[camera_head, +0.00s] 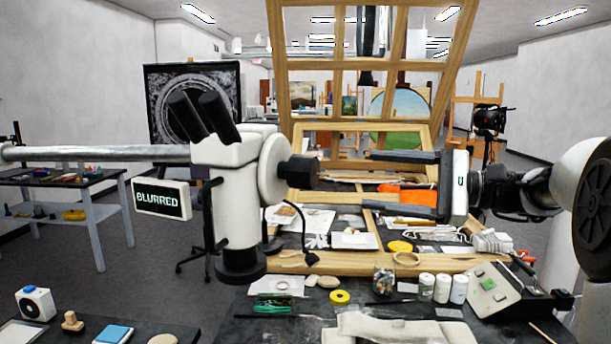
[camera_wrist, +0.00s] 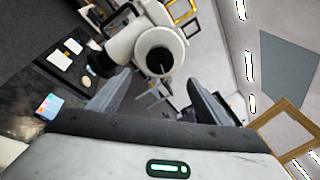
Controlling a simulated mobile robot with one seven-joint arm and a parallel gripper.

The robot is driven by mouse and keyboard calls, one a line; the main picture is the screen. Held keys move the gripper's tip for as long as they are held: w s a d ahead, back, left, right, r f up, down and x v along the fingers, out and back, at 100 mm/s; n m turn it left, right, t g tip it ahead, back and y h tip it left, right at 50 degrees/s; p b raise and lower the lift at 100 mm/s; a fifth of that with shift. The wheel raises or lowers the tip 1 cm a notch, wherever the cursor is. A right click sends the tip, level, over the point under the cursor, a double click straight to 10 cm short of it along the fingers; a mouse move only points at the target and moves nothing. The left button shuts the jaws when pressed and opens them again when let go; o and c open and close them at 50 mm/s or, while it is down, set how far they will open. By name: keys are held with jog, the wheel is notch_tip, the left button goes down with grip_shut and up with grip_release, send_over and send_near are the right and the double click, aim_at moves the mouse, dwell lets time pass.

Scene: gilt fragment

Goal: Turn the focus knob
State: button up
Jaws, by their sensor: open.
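A white microscope (camera_head: 235,190) with black eyepieces hangs on a grey horizontal arm at centre left in the head view. Its black focus knob (camera_head: 300,172) sticks out to the right from a round white housing. A small sign (camera_head: 161,199) on its left reads "BLURRED". My gripper (camera_head: 368,181) is open and empty to the right of the knob, its fingers pointing at it, with a gap between. In the wrist view the knob (camera_wrist: 160,61) faces the camera end-on, beyond and roughly between the fingertips (camera_wrist: 158,78).
A wooden easel frame (camera_head: 430,258) stands behind the gripper. The space between fingertips and knob looks clear.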

aim_at(316, 174)
jog(key=x, duration=1.5)
jog(key=shift+w+a+f+p, duration=0.1)
jog(key=shift+w+a+p, duration=0.1)
jog(key=shift+p, duration=0.2)
jog(key=c, duration=1.1)
